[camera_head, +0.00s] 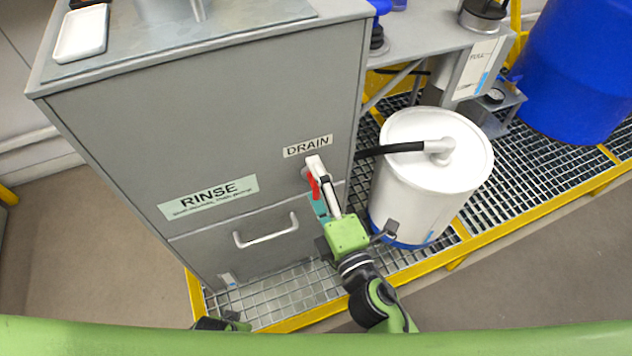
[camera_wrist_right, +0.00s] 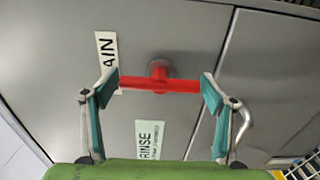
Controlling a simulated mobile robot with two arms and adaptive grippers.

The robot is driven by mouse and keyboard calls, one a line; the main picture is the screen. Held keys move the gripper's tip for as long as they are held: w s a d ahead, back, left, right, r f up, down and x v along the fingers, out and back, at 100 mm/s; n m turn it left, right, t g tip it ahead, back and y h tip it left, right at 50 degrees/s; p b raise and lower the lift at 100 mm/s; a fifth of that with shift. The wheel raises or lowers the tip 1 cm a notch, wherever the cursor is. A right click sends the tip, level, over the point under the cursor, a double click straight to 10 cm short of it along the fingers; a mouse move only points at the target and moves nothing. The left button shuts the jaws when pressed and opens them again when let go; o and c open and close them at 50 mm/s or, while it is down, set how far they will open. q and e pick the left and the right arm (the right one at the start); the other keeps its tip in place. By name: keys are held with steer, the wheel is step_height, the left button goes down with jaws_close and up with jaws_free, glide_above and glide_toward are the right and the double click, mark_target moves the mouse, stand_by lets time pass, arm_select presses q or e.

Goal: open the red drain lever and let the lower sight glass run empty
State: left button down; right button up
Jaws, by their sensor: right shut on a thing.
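The red drain lever (camera_head: 314,187) is on the grey cabinet front, just below the DRAIN label (camera_head: 308,146). My right gripper (camera_head: 321,186) is shut on the lever, one pad at each end of the bar. A white panel marked FULL, with a blue strip (camera_head: 484,82), stands at the upper right; I cannot tell whether it is the lower sight glass. A small dark and green part (camera_head: 222,323) at the bottom edge may be my left gripper.
A white drum (camera_head: 405,200) with a black hose (camera_head: 390,151) stands right of the cabinet on a yellow-edged grating (camera_head: 545,165). A RINSE label (camera_head: 208,198) and a drawer handle (camera_head: 266,231) are left of the lever. A blue barrel (camera_head: 580,75) is at the far right.

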stand_by(0.4)
steer(key=o, duration=1.1)
steer(key=shift+a, duration=0.1)
steer(key=shift+v, duration=6.05)
